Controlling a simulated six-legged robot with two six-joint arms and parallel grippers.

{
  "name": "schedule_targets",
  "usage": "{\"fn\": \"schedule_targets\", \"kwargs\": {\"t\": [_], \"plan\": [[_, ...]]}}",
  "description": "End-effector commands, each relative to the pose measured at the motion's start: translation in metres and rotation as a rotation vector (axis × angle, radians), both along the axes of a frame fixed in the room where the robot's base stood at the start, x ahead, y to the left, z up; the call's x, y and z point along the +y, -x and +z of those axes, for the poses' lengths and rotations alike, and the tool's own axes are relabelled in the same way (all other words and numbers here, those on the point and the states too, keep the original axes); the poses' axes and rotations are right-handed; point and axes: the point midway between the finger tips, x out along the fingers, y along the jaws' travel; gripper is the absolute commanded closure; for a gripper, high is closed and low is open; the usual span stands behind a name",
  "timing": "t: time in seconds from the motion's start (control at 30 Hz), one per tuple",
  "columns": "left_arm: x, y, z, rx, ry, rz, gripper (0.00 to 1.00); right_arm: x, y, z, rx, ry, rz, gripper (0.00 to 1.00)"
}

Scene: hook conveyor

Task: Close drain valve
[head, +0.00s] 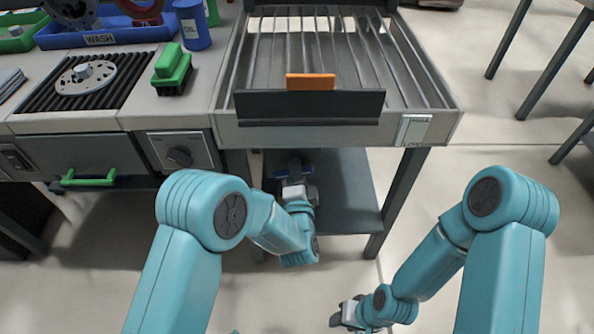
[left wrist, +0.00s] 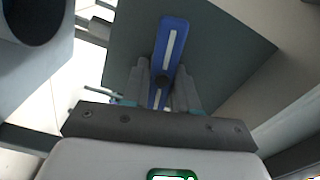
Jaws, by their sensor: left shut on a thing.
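The drain valve's blue lever handle (left wrist: 172,40) has a white stripe along it. In the left wrist view it runs nearly up and down, tilted slightly, in front of a dark grey panel. My left gripper (left wrist: 162,72) is shut on the handle, with one finger on each side. In the head view this gripper (head: 296,183) is under the slatted table, and only a little of the blue handle (head: 287,167) shows. The valve body is hidden. My right gripper (head: 346,313) is low at the bottom, away from the valve, and too small to tell open from shut.
The slatted table (head: 228,126) with a dark plate and an orange block (head: 311,82) stands above my left gripper. Its grey lower shelf (head: 345,195) and legs are close by. A counter with a dark knob (head: 180,156) is at the left. Open floor lies at the right.

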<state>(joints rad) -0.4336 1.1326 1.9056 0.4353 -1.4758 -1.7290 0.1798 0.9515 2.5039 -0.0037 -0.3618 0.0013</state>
Motion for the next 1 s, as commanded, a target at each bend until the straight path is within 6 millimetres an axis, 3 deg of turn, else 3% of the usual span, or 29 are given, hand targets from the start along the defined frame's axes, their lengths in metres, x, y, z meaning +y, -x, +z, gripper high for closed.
{"fn": "schedule_targets", "kwargs": {"t": [0.4,1.0], "plan": [[0.0010,-0.0014,-0.0005,-0.004,-0.210,0.005,1.00,-0.0001,-0.0002,0.0000,0.000,0.000,0.000,0.57],[0.0013,-0.0016,-0.0004,-0.005,-0.251,0.006,1.00,0.0000,-0.0001,0.0000,0.000,0.000,0.000,0.57]]}}
